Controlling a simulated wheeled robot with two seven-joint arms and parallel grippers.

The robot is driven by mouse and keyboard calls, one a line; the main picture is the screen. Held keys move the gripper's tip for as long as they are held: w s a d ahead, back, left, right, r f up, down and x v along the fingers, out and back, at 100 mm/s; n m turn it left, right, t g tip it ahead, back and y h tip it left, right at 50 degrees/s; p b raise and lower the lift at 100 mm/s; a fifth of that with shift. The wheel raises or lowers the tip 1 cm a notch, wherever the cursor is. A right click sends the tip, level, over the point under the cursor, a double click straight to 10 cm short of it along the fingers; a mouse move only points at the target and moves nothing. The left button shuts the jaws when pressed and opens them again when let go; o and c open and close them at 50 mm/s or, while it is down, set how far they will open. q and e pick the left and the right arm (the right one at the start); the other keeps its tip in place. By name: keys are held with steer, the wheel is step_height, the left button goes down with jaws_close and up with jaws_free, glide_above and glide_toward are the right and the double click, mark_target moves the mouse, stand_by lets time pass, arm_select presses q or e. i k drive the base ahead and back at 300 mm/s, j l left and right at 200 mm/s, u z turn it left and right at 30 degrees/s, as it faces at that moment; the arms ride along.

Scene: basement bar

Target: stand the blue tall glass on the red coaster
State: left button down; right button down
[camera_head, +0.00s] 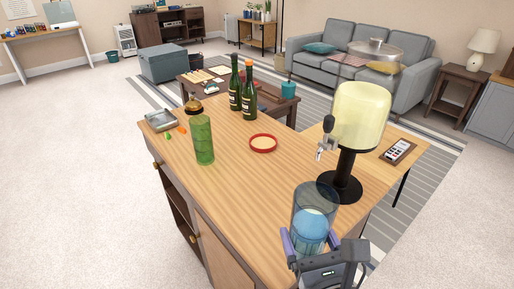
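The blue tall glass (314,199) is upright at the front right, see-through blue with a paler blue lower part. My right gripper (318,249) comes in from the bottom right, with its fingers on either side of the glass's lower part, and looks shut on it. The glass's base is partly hidden by the gripper, so I cannot tell whether it touches the counter. The red coaster (263,149) lies flat and empty on the wooden counter (235,180), a red rim around a tan middle, farther back and left of the glass. My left gripper is not in view.
A drink dispenser (361,118) on a black stand is just behind the glass. A green glass (202,141) stands left of the coaster, and two dark green bottles (249,92) stand behind it. A grey tray (160,121) is at the back left. The counter between glass and coaster is clear.

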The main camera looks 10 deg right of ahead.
mark_target(263, 143)
steer(key=i+j+z, duration=0.2)
steer(key=j, duration=0.3)
steer(key=i+j+z, duration=0.25)
steer(key=j, duration=0.3)
steer(key=j+z, duration=0.2)
steer(key=j, duration=0.35)
steer(key=i+j+z, duration=0.1)
steer(key=j+z, duration=0.15)
steer(key=j, duration=0.4)
steer(key=i+j+z, duration=0.3)
steer(key=i, duration=0.6)
